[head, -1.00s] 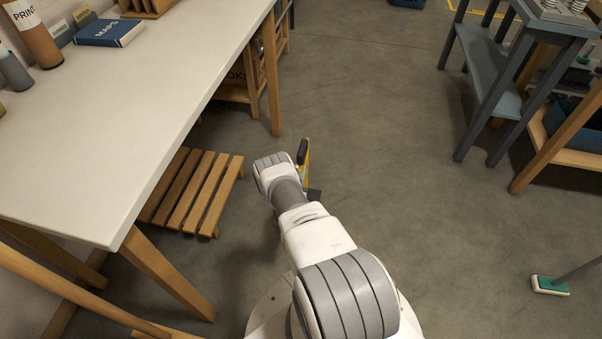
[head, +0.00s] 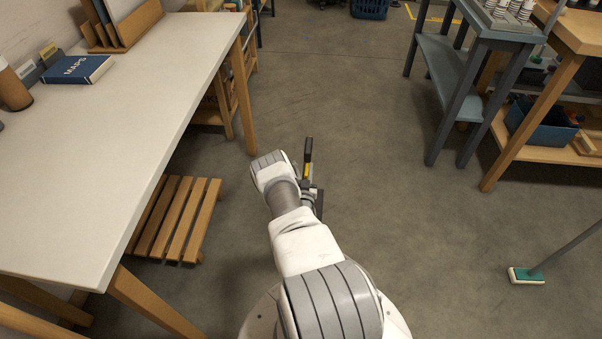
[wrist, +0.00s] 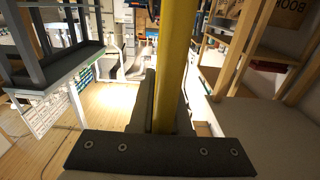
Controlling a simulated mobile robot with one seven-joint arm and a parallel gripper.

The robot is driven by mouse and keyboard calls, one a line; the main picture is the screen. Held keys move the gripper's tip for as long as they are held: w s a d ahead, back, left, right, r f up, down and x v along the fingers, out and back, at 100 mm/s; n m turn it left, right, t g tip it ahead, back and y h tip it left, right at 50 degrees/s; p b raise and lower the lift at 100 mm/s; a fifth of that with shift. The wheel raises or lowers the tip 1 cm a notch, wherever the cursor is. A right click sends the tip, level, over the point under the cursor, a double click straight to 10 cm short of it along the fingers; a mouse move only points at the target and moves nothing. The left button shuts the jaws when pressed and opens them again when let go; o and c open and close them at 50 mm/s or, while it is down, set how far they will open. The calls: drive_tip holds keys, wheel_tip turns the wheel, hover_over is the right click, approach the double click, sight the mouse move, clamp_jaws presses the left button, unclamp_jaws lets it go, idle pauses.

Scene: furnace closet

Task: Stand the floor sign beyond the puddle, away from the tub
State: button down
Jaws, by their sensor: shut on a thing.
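A thin yellow upright piece with a black top, which looks like the floor sign (head: 308,168), stands at the end of my arm in the head view. My gripper (head: 309,188) is shut on it, partly hidden behind my wrist. In the wrist view the yellow sign (wrist: 176,60) runs up the middle, close to the camera. A dark bar with bolts crosses below it; I cannot tell which part this is. I cannot make out a puddle. A blue basket (head: 369,9) at the far top edge may be the tub, but I cannot be sure.
A white-topped table (head: 130,130) stands at left with a slatted wooden rack (head: 175,220) beneath it. A grey stand (head: 445,85) and wooden shelving (head: 540,150) are at right. The middle floor (head: 350,110) is clear.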

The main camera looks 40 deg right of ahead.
sight(307, 163)
drive_tip(key=shift+d+r, duration=0.1)
drive_tip(key=shift+r, duration=0.15)
drive_tip(key=shift+r+p, duration=1.85)
drive_tip(key=shift+r, duration=0.5)
